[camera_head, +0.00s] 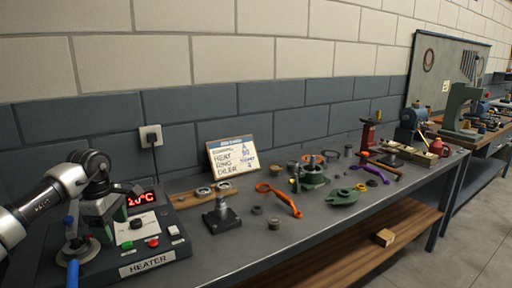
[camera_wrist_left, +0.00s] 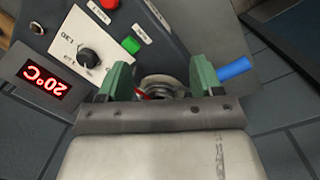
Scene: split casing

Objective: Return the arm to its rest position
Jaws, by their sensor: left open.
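My left arm comes in from the left edge in the head view. My left gripper (camera_head: 97,232) points down over the left part of the heater (camera_head: 150,264). In the left wrist view its two green fingers (camera_wrist_left: 160,80) stand apart. A round metal part (camera_wrist_left: 158,88) shows between or beyond them, partly hidden by the gripper; I cannot tell whether it touches the fingers. A blue handle (camera_wrist_left: 236,68) is just beside one finger. The heater's display (camera_head: 141,199) reads 20°C. My right gripper is in neither view.
Right of the heater are a wooden rack with rings (camera_head: 201,190), a black stand (camera_head: 221,219), a sign (camera_head: 232,157), an orange tool (camera_head: 281,198) and a green casing (camera_head: 313,176). The bench front (camera_head: 255,270) has bare room. A brick wall stands behind.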

